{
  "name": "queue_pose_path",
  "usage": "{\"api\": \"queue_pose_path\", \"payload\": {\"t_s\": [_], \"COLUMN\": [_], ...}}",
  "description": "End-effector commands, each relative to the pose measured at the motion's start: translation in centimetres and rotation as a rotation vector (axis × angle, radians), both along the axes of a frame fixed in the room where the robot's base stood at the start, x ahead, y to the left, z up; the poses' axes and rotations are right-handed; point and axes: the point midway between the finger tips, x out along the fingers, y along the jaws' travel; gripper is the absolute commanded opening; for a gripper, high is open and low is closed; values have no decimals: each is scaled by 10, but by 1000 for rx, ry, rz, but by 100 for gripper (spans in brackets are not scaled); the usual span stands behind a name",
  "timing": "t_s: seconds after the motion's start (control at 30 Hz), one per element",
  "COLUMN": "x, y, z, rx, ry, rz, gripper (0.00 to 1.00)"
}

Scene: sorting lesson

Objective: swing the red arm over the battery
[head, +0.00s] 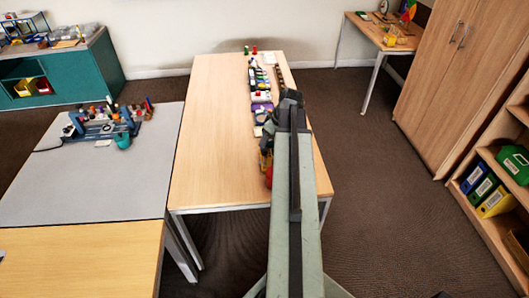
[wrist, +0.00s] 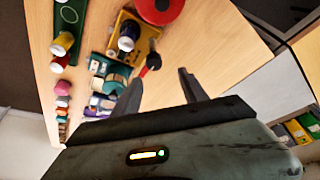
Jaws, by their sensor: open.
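In the wrist view a yellow block (wrist: 122,23) lies on the wooden table, with a white-topped cylinder (wrist: 128,33) on it. I cannot tell whether this cylinder is the battery. A round red piece (wrist: 160,8) is at the top edge, partly cut off. A small dark knob with a red part (wrist: 153,60) lies beside the yellow block; I cannot tell which red piece is the red arm. My gripper (wrist: 160,85) is open and empty, its fingers just below the knob. In the head view my arm hides most of this; a yellow-orange part (head: 265,158) shows at its left.
The wooden table (head: 215,120) is clear on its left half. A row of small coloured things (head: 258,82) runs along its right side. In the wrist view spools (wrist: 62,43) and a teal roll (wrist: 117,77) lie left of the fingers. A grey table (head: 110,180) stands at left.

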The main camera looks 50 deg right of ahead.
Motion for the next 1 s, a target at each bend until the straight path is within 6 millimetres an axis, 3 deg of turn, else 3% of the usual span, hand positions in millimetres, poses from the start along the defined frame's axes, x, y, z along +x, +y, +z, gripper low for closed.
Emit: {"api": "queue_pose_path", "payload": {"t_s": [0.07,0.27,0.73,1.0], "x": [-6,-5,22,24], "y": [-10,-11,-8,-7], "z": [-1,-5,-72,-72], "rx": [-6,-9,-9,-9], "ry": [-10,-12,-10,-10], "rz": [-1,2,3,2], "gripper": [51,51,51,51]}}
